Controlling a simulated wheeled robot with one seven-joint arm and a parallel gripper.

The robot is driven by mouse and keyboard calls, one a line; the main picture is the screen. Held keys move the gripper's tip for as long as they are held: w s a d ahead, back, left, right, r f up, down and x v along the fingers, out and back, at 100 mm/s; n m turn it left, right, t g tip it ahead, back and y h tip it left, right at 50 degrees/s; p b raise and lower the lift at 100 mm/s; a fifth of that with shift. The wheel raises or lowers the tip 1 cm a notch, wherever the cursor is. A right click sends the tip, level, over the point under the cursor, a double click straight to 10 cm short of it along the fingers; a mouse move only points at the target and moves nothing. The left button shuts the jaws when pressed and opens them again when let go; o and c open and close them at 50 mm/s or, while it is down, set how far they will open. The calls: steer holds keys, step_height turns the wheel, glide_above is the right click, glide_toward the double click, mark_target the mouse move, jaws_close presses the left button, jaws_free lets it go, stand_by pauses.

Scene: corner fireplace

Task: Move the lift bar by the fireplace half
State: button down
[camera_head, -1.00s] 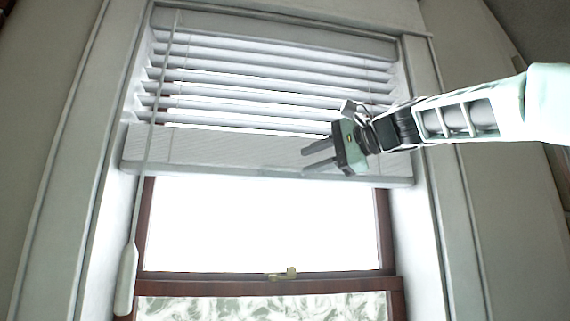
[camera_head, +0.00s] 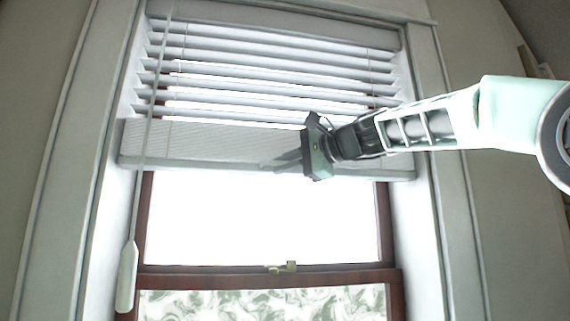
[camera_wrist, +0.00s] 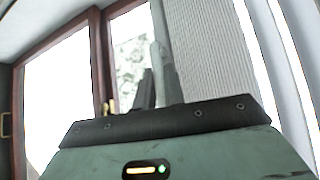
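A white blind hangs in the window, and its wide bottom bar (camera_head: 210,145) spans the window above the bare lower glass. A thin wand with a pale handle (camera_head: 127,275) hangs down at the left. My gripper (camera_head: 278,162) is in front of the right-centre part of the bar, its fingers pointing left along the bar's lower edge. In the wrist view my fingers (camera_wrist: 158,88) look close together, with the ribbed bar (camera_wrist: 208,50) just to their right. Whether they touch or pinch the bar is unclear. A pale shape between their tips may be the wand's handle.
Raised slats (camera_head: 280,75) fill the window above the bar. A brown window frame (camera_head: 270,280) with a small brass latch (camera_head: 283,267) lies below. White trim (camera_head: 445,180) stands at the right, near my arm. The space below the bar is clear.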

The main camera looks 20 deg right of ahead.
steer(key=shift+f, duration=0.1)
step_height(320, 180, down, 50)
steer(key=b, duration=4.5)
steer(key=shift+b, duration=0.4)
steer(key=c, duration=1.5)
jaws_free()
steer(key=p+v, duration=0.1)
steer(key=v, duration=1.6)
steer(key=shift+s+r, duration=0.2)
steer(key=shift+r, duration=0.05)
